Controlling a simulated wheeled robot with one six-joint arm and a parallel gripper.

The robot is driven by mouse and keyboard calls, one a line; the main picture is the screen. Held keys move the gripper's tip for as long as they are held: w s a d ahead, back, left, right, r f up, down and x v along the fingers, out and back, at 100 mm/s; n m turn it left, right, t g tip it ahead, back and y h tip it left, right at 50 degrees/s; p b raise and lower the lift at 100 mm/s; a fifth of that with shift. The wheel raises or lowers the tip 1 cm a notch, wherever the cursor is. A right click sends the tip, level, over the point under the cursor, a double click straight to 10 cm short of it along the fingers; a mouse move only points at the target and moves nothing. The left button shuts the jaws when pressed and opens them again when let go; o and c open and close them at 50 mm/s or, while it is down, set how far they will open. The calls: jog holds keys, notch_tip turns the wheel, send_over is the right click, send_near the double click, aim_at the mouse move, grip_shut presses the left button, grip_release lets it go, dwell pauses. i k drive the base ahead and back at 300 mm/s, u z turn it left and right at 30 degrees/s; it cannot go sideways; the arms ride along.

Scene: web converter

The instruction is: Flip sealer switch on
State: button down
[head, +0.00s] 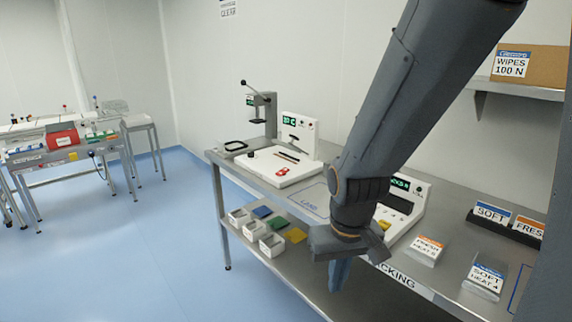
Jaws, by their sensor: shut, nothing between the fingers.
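Two white machines stand on the steel bench, and I cannot read a sealer label on either. The left machine (299,128) has a green display, dark slots and a flat base with a red part (282,172) on top. The right machine (418,189) also has a green display and is partly hidden behind my arm. A switch and its position are too small to make out. My gripper (339,276) is shut and empty, pointing down at the bench's front edge, in front of and left of the right machine. It appears apart from both machines.
The steel bench (250,172) has a lower shelf with white bins (272,244). A lever press (262,110) stands at the back left. Labelled packs (484,279) and a dark holder (506,229) lie at right. A wall shelf (520,90) holds a box. Blue floor is open at left.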

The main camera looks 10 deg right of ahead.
aim_at(281, 173)
jog(key=u, duration=0.3)
jog(key=i, duration=1.3)
jog(key=u, duration=0.05)
